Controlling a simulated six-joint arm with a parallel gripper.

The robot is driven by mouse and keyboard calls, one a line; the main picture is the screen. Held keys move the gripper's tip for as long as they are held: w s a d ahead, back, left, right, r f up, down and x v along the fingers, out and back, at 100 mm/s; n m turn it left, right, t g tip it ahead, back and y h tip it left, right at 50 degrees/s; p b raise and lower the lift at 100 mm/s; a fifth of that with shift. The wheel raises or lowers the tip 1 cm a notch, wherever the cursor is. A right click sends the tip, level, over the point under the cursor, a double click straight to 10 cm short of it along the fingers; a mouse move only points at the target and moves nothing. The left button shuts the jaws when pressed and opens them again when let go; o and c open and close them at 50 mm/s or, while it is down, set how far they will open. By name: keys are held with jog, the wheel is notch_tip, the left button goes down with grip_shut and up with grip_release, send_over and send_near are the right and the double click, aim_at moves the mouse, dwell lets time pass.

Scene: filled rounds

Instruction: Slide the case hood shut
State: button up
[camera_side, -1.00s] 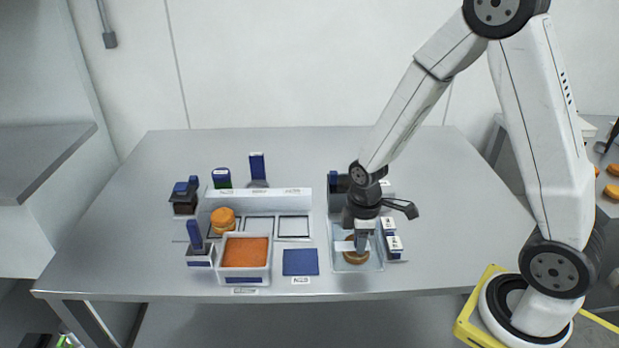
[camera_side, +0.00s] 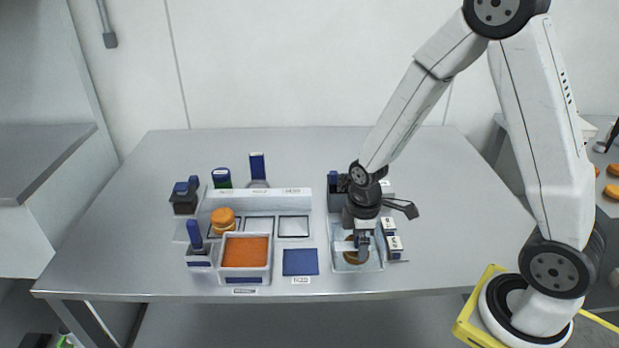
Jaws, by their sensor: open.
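The case appears to be the low pale structure at the centre-left in the side view. Its likely hood is the long white labelled piece (camera_side: 285,202) along the back, leaving the marked floor squares (camera_side: 294,227) uncovered in front of it. Stacked orange-brown rounds (camera_side: 222,220) stand at the left square. The right square is empty. My gripper (camera_side: 362,247) is open, pointing down over a pale tray (camera_side: 374,266) to the right of the case. A brown round (camera_side: 355,258) is in that tray, partly hidden by my gripper; I cannot tell whether they touch.
An orange-filled bin (camera_side: 245,252) and a blue pad (camera_side: 300,262) stand in front of the case. Blue-topped containers (camera_side: 185,198) stand at left and behind. The table's far side and right side are clear.

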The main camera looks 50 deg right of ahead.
jog(key=shift+r, duration=0.1)
jog(key=shift+r, duration=3.45)
jog(key=s+m+t, duration=0.1)
jog(key=m, duration=0.2)
jog(key=s+a+m, duration=0.1)
jog(key=m, duration=0.2)
jog(key=s+a+r+m+t, duration=0.1)
jog(key=s+m, duration=0.1)
jog(key=m, duration=0.1)
jog(key=shift+s+a+t, duration=0.1)
jog(key=shift+a+t, duration=0.05)
jog(key=shift+t, duration=0.15)
